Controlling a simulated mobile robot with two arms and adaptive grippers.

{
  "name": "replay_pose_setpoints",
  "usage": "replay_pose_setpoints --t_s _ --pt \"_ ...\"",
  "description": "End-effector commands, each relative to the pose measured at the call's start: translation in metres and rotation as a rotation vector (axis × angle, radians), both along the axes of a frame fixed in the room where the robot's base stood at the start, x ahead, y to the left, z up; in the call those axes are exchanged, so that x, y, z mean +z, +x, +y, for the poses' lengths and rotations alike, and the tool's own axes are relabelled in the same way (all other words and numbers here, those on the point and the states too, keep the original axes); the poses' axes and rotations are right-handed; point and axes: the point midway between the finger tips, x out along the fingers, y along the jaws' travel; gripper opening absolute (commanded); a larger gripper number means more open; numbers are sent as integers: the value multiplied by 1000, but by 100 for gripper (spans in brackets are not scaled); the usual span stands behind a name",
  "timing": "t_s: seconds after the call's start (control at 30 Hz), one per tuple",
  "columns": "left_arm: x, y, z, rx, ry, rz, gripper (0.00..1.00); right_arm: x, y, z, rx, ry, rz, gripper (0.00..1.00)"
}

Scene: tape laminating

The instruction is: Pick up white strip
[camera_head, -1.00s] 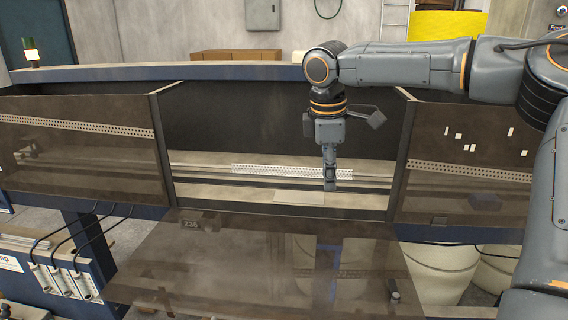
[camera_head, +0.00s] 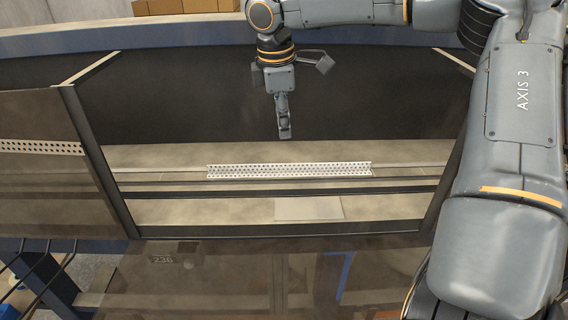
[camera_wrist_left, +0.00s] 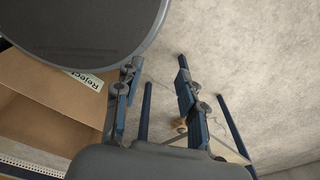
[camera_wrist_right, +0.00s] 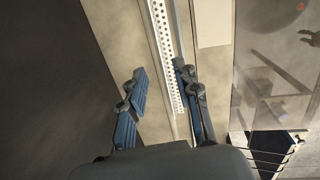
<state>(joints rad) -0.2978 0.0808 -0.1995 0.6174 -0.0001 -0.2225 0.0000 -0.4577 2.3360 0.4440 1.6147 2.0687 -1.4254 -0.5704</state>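A long white perforated strip (camera_head: 290,170) lies lengthwise in the middle bay of the machine, along a dark rail. The strip also runs up the middle of the right wrist view (camera_wrist_right: 166,50), passing between and beyond the fingers. My right gripper (camera_head: 284,136) points down, above and behind the strip and apart from it. Its two fingers stand open with nothing between them in the right wrist view (camera_wrist_right: 160,72). My left gripper (camera_wrist_left: 157,72) is outside the head view; its fingers are open and empty in the left wrist view, over the floor.
A flat pale plate (camera_head: 308,208) lies in front of the strip. A dark tinted panel (camera_head: 230,275) extends at the bay's front edge. Bay side posts (camera_head: 98,160) stand left and right. A cardboard box (camera_wrist_left: 55,105) with a "Reject" label is near my left gripper.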

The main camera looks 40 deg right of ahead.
Motion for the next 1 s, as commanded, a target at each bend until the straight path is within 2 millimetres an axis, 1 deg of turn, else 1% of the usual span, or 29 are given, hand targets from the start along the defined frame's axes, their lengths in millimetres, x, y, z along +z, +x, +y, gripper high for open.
replay_pose_setpoints --t_s 0.03,0.1,0.2,0.27,0.33,0.43,0.5,0.6,0.67,0.8,0.9,1.0 --pt "2 -12 3 -1 4 17 40 -11 -1 -1 0 2 6 32" --pt "4 -21 5 -1 7 30 40 -25 0 -4 -1 1 6 32" --pt "7 -26 5 -1 7 35 40 -43 1 -7 0 2 6 32" --pt "9 -24 5 -1 6 31 40 -51 2 -9 -1 1 4 32" --pt "10 -16 4 -1 5 21 40 -58 3 -10 0 1 3 32" --pt "12 1 1 -1 1 -4 40 -64 3 -10 0 2 2 32" --pt "16 12 -1 0 -3 -21 40 -68 3 -12 0 1 3 32" --pt "26 18 -3 1 -6 -30 40 -80 3 -15 0 0 6 32" --pt "31 17 -3 1 -6 -28 40 -89 4 -18 0 0 7 32" --pt "34 6 -3 1 -5 -13 40 -108 6 -20 1 1 3 32" --pt "33 -3 -3 1 -4 1 40 -114 6 -21 1 0 2 32" --pt "32 -7 -2 1 -2 8 40 -115 7 -21 1 1 0 32"
